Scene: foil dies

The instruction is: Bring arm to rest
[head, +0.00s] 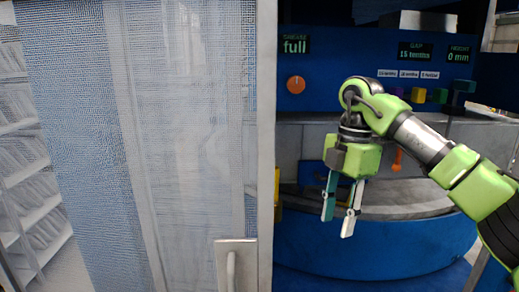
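My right arm comes in from the right, green and grey. Its gripper (339,218) points down in front of the blue machine (335,105). Its two fingers stand apart with a gap between them, and I see nothing clearly held. One finger looks teal, the other white. The gripper hangs in front of the machine's grey middle and its round blue base (370,255); I cannot tell how far it is from them. My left arm and gripper are not in view.
A door with a grey frame and mesh-like panel (180,130) fills the left, its handle (231,268) low. The machine has an orange knob (296,84), displays reading "full", "15 tenths" and "0 mm", and several coloured blocks (418,95). Shelves (35,215) show far left.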

